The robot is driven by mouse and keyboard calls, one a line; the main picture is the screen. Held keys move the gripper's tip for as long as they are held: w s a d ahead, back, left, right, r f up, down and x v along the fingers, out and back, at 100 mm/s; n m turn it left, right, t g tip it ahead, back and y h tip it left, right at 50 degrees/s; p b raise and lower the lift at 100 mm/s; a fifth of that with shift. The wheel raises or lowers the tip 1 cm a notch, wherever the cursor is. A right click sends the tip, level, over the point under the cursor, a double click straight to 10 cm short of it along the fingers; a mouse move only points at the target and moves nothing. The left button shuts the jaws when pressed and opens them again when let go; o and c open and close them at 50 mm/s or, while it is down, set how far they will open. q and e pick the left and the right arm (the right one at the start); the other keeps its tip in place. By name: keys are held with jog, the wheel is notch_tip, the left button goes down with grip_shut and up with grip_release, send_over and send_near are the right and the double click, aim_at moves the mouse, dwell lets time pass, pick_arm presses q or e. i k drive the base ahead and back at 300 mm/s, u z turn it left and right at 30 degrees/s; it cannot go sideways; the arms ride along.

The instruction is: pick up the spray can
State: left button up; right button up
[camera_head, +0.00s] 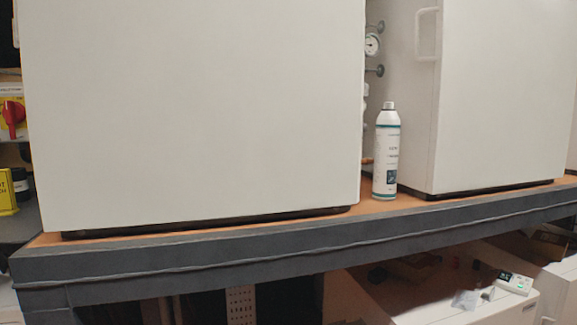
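The spray can (386,158) is a white cylinder with a teal band, a dark label patch and a grey cap. It stands upright near the front edge of the bench (290,233), in the gap between two large white units. Nothing in view touches it except the bench top under it. Neither of my grippers is in view.
A large white unit (190,110) stands left of the can and another (500,95) stands close on its right. A gauge (372,44) and pipe fittings are behind the can. Below are a white surface and a small device (515,283).

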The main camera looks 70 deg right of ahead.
aim_at(388, 129)
jog(key=u, duration=0.15)
jog(key=k, duration=0.85)
jog(key=z, duration=1.6)
jog(key=i, duration=0.35)
